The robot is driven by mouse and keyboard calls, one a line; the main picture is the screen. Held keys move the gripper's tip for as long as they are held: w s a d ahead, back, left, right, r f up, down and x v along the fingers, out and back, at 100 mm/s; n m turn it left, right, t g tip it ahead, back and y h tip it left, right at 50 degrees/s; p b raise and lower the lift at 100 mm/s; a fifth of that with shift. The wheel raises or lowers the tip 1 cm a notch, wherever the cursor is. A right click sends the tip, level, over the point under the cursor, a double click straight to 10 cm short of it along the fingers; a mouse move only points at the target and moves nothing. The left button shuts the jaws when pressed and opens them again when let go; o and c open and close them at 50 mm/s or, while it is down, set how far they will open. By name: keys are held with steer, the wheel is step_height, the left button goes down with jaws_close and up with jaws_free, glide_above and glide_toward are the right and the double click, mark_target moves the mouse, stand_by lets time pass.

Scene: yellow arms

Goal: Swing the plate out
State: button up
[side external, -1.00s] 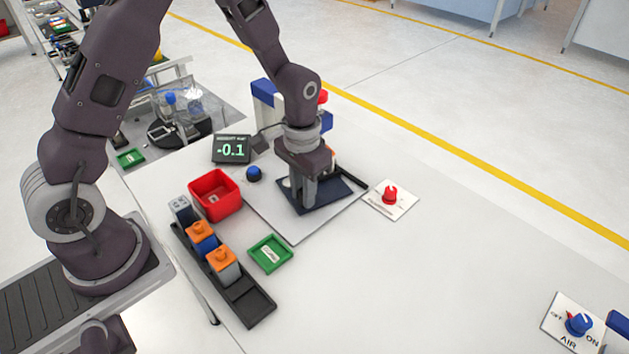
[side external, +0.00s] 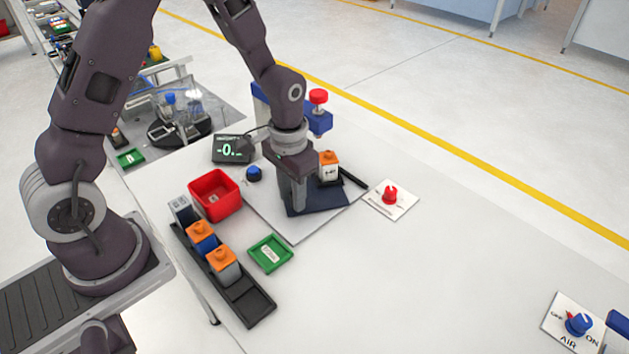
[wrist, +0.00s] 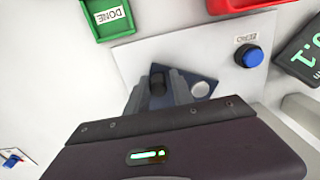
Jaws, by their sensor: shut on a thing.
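The dark blue plate (side external: 327,198) lies on the light base board in the side view, partly hidden by my gripper. A block with an orange top (side external: 329,168) stands by its back edge; I cannot tell whether it rests on the plate. My gripper (side external: 298,205) points down at the plate's left part. In the wrist view, the fingers (wrist: 160,88) are shut around a black knob (wrist: 157,80) on the plate (wrist: 184,78). A pale round disc (wrist: 200,89) lies beside the knob.
A blue press with a red button (side external: 318,97) stands behind. A red bin (side external: 214,195), green tray (side external: 270,253) and black rack of blocks (side external: 250,301) are to the left. A red knob panel (side external: 390,198) is right.

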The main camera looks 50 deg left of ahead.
steer(key=shift+s+a, duration=0.5)
steer(key=shift+a, duration=0.05)
steer(key=shift+c, duration=0.7)
steer(key=shift+s, duration=0.1)
steer(key=shift+s+a, duration=0.6)
steer(key=shift+s, duration=0.1)
